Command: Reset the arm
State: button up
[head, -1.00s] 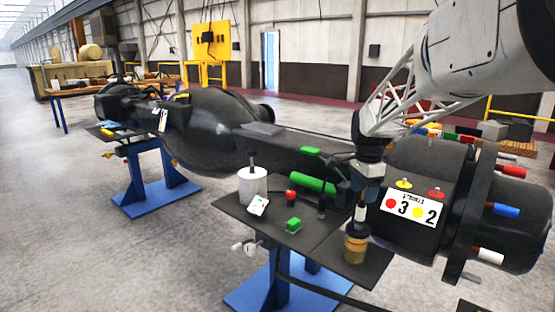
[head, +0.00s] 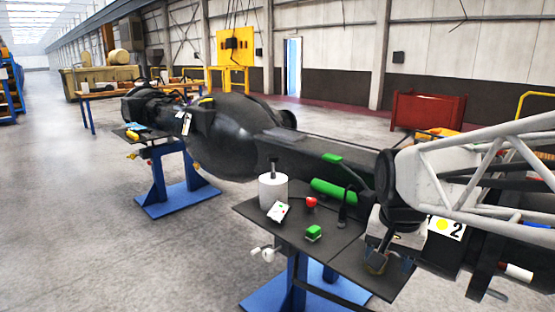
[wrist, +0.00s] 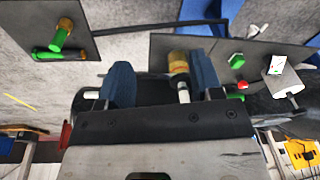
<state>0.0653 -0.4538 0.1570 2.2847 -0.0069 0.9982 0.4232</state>
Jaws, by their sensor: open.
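My gripper (wrist: 160,72) shows in the wrist view with its two blue fingers apart. A brass-coloured cylinder (wrist: 178,62) with a pale stem appears between them, close to the right finger. I cannot tell whether they touch. In the head view my gripper (head: 391,256) is low over the right end of the dark shelf, beside the brass cylinder (head: 375,263), and partly hides it. My white lattice arm crosses the right side of the head view and covers part of the machine's right end.
The dark shelf (head: 335,262) holds a white cylinder (head: 273,190), a white card (head: 279,211), a red knob (head: 311,202) and a green block (head: 313,233). A long black machine (head: 235,130) lies behind on blue stands (head: 165,185). Open floor is at left.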

jog(key=s+a+f+n, duration=0.2)
jog(key=s+f+n, duration=0.2)
jog(key=s, duration=0.8)
jog(key=shift+a+f+n+t, duration=0.2)
jog(key=shift+n+t, duration=0.2)
jog(key=shift+n, duration=0.3)
jog(key=shift+s, duration=0.1)
